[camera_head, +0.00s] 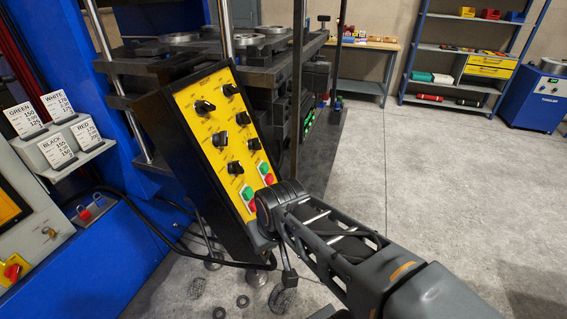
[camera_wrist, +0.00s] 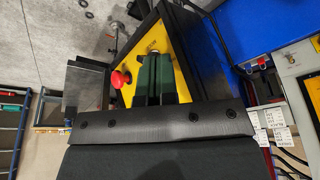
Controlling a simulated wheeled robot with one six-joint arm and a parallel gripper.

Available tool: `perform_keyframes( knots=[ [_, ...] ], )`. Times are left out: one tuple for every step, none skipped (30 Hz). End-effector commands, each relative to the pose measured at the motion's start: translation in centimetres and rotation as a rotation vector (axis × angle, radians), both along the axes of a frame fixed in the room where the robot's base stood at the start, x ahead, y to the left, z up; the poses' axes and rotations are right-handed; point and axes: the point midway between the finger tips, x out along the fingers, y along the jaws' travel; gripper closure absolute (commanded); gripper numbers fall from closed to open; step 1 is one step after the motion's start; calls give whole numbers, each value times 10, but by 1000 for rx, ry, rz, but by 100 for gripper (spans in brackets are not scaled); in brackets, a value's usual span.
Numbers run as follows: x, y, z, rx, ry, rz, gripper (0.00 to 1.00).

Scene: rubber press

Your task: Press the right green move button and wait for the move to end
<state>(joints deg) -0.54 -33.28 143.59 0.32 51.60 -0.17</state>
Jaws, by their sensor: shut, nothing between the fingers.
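The yellow control panel (camera_head: 213,138) slopes on a black console in the head view. Near its lower end are two green buttons, the left one (camera_head: 247,192) and the right one (camera_head: 263,168). A red button sits below each, the left (camera_head: 252,206) and the right (camera_head: 269,179). In the wrist view my gripper (camera_wrist: 155,56) is shut and empty, its dark fingers side by side over the yellow panel. A red button (camera_wrist: 120,78) shows just left of them. The fingers hide the panel behind them; contact cannot be told. The fingertips are not clear in the head view.
Several black knobs, one at the upper left (camera_head: 204,106), stand on the panel above the buttons. A blue machine with label cards (camera_head: 58,106) is at left. Press columns (camera_head: 299,80) rise behind the console. The grey floor (camera_head: 440,170) to the right is open.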

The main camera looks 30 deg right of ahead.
Motion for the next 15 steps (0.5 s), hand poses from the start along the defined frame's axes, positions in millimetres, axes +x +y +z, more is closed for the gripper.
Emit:
perform_keyframes(
  knots=[
    [0,0,0,0,0,0,100],
    [0,0,0,0,0,0,100],
    [0,0,0,0,0,-1,100],
    [1,0,1,4,2,-5,100],
    [1,-2,2,9,5,-15,100],
    [4,-4,5,24,12,-37,100],
    [6,-7,8,41,21,-61,100],
    [9,-10,12,63,29,-93,100],
    [15,-15,19,102,45,-144,100],
    [19,-20,25,138,58,-187,100],
    [24,-27,32,180,68,-233,100],
    [32,-36,42,240,81,-296,100],
    [37,-44,49,288,86,-340,100],
    [43,-52,57,336,91,-380,100],
    [50,-63,68,400,91,-431,100]
  ],
)
